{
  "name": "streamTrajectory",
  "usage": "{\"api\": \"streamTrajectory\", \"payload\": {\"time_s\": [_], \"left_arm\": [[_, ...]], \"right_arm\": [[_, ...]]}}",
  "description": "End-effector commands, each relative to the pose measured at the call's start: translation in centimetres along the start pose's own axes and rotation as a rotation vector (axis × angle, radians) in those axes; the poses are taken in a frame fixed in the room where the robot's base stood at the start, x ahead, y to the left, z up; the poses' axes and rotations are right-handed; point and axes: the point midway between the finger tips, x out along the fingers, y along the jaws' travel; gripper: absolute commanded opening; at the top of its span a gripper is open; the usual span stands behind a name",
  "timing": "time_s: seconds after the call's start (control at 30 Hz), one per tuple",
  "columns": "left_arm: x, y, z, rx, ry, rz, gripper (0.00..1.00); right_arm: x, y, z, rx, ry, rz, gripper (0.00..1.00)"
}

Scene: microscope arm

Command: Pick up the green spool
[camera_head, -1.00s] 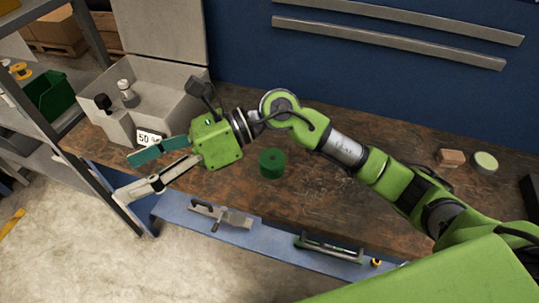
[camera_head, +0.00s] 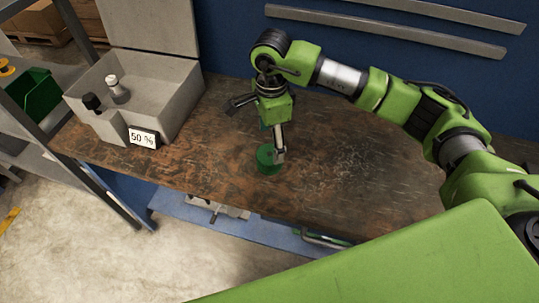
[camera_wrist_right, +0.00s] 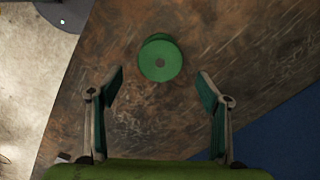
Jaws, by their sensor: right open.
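The green spool (camera_head: 266,162) stands upright on the brown worktop, near its front edge. In the right wrist view the spool (camera_wrist_right: 160,60) shows its round top with a dark centre hole. My right gripper (camera_head: 274,148) points down at the spool from above, and one finger covers part of it in the head view. In the right wrist view the right gripper (camera_wrist_right: 161,84) is open and empty. The spool lies ahead of its fingertips, about midway between them, with clear space on both sides. My left gripper is not in view.
A grey open box (camera_head: 170,90) with a "50 %" sign (camera_head: 143,138) stands at the left of the worktop (camera_head: 340,150). A blue wall (camera_head: 220,40) rises behind. A shelf with a green bin (camera_head: 35,93) is at far left. The worktop right of the spool is clear.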

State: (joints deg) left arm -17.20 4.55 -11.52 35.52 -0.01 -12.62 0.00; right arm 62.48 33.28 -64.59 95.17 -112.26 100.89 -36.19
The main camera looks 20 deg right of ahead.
Motion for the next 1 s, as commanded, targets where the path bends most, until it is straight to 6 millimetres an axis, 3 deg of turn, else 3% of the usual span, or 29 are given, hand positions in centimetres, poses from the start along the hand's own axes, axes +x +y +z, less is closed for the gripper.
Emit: {"api": "streamTrajectory", "payload": {"time_s": [0.37,0.6,0.9,1.0], "left_arm": [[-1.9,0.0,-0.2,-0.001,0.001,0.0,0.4],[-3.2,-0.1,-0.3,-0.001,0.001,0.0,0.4],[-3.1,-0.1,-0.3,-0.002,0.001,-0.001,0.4],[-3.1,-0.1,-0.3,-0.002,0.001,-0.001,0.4]], "right_arm": [[3.3,0.2,0.2,0.0,-0.002,0.004,0.71],[6.7,0.1,0.3,0.0,-0.003,0.002,0.71],[7.3,0.0,0.3,-0.001,-0.003,-0.001,0.71],[7.3,0.0,0.3,-0.001,-0.003,-0.001,0.45]]}}
